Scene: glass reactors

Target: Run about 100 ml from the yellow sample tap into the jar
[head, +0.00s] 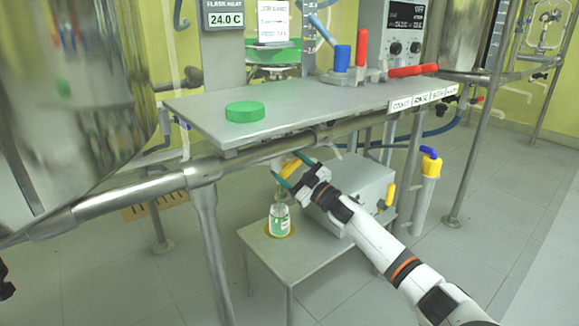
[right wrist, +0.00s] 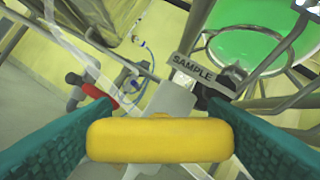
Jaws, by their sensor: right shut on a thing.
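The yellow sample tap handle (head: 291,165) is under the front edge of the grey shelf in the head view. My right gripper (head: 285,176) is shut on this handle. In the right wrist view the handle (right wrist: 160,140) lies across between the two teal fingers, with a SAMPLE label (right wrist: 193,68) behind it. The glass jar (head: 279,222) with a green and white label stands upright and uncapped below the tap, on a small grey stand (head: 262,246). My left gripper is not in view.
A green lid (head: 245,111) lies on the grey shelf (head: 190,108). Blue and red valve handles (head: 361,47) stand at the shelf's back. A grey box (head: 358,190) is right of the jar. A large steel vessel (head: 70,90) fills the left.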

